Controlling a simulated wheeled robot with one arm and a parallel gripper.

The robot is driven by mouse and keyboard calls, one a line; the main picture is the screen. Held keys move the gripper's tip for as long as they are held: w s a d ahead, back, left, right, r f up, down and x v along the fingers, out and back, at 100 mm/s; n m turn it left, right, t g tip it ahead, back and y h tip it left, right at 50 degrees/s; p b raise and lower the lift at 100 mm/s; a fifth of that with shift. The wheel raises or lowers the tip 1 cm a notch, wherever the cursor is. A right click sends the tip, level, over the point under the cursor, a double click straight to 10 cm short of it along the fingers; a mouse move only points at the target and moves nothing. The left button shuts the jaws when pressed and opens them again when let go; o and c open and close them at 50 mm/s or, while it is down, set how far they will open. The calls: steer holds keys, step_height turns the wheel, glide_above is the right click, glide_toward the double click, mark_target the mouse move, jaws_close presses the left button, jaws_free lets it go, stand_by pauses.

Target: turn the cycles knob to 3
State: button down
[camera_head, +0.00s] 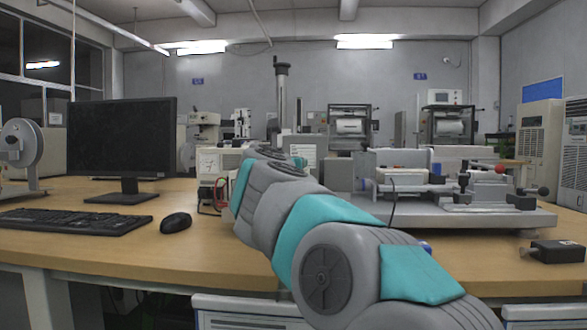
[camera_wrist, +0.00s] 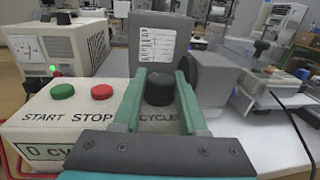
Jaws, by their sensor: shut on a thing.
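The cycles knob (camera_wrist: 160,88) is a dark round knob on top of a pale control box (camera_wrist: 52,112) in the wrist view. My gripper (camera_wrist: 160,80) reaches over the box with one green finger on each side of the knob, shut on it. The word CYCLES shows below the knob, partly covered by the fingers. I cannot make out a pointer or the number it stands at. In the head view my arm hides the knob and my gripper.
A green start button (camera_wrist: 62,91) and a red stop button (camera_wrist: 102,91) sit left of the knob. A metered device (camera_wrist: 50,50) stands behind them. A monitor (camera_head: 122,137), keyboard (camera_head: 70,222) and mouse (camera_head: 176,222) are left; a test rig (camera_head: 470,215) is right.

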steer(key=shift+f+m+h, duration=0.2)
steer(key=shift+m+h, duration=0.5)
steer(key=shift+h, duration=0.4)
steer(key=shift+g, duration=0.3)
steer(key=shift+c, duration=2.3)
jaws_free()
steer(key=shift+r, duration=0.1)
steer(key=v, duration=0.7)
steer(key=shift+s+a, duration=0.15)
steer(key=shift+s, duration=0.25)
